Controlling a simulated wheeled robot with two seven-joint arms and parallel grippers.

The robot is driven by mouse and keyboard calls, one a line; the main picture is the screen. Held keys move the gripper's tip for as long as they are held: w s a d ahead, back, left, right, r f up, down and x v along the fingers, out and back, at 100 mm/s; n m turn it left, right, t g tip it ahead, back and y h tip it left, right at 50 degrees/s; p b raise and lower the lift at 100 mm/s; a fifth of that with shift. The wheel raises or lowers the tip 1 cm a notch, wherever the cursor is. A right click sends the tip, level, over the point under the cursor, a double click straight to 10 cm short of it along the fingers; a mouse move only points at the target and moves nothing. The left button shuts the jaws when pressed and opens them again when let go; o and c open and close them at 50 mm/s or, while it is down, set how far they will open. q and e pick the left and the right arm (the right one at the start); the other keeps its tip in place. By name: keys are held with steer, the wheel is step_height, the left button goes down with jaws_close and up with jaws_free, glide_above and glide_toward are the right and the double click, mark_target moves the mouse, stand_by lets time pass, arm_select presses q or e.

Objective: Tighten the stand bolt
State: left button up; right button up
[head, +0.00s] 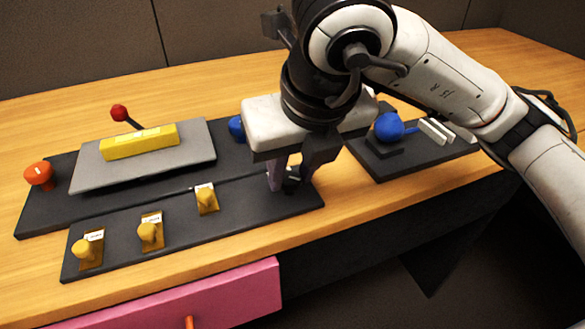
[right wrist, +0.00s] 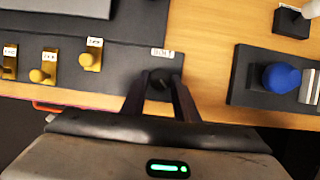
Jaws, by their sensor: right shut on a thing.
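My right gripper (head: 289,185) comes down from above at the front right of the dark panel (head: 240,205). Its two fingers are shut on a small dark bolt (right wrist: 160,82), which shows between the fingertips in the right wrist view. A white label (right wrist: 162,53) that seems to read "BOLT" lies on the panel just beyond it. In the head view the fingers and wrist hide most of the bolt (head: 291,184). How far the bolt is turned in cannot be told. My left gripper is not in view.
Several labelled yellow knobs (head: 149,234) stand left of the gripper. Behind are a grey plate (head: 190,155) with a yellow bar (head: 140,141), a red-balled lever (head: 119,112) and an orange knob (head: 39,174). A blue ball (head: 388,127) sits on a separate right panel. A pink drawer (head: 240,295) is below.

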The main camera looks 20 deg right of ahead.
stand_by(0.3)
steer(key=o, duration=1.1)
steer(key=shift+c, duration=0.2)
steer(key=shift+r, duration=0.25)
arm_select(q)
steer(key=p, duration=0.2)
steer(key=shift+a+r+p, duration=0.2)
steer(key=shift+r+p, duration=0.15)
steer(key=shift+p, duration=0.05)
arm_select(e)
steer(key=v, duration=0.9)
steer(key=shift+s+r, duration=0.25)
steer(key=shift+r, duration=0.1)
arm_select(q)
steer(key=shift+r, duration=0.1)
